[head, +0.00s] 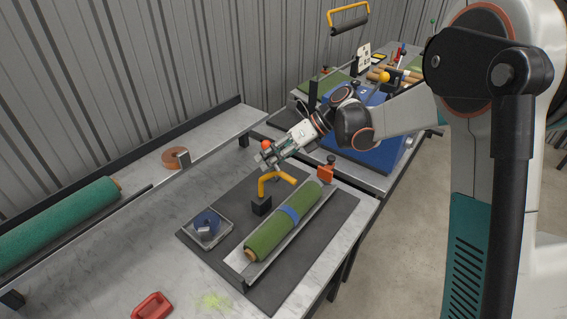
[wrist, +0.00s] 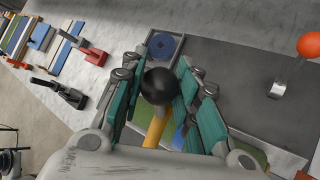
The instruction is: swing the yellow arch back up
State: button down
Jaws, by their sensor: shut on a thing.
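My gripper is shut on this ball. In the head view, my gripper (head: 270,163) is just above the arch and the ball is hidden.
An orange ball knob (head: 266,144) is close to my gripper. An orange clamp (head: 326,173) stands at the trough's far end. A red handle (head: 152,306) lies at the bench front.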

jog(key=w+a+f+h, duration=0.1)
jog(key=w+a+f, duration=0.2)
jog(key=w+a, duration=0.7)
jog(key=shift+w+a+f+m+g, duration=0.15)
jog(key=shift+a+f+m+g, duration=0.15)
jog(key=shift+a, duration=1.2)
jog(key=c, duration=1.5)
grip_release()
jog(key=shift+d, duration=0.1)
jog(key=o, duration=0.3)
jog(key=shift+w+d+f, duration=0.1)
jog(key=shift+w, duration=0.05)
jog(key=v, duration=1.2)
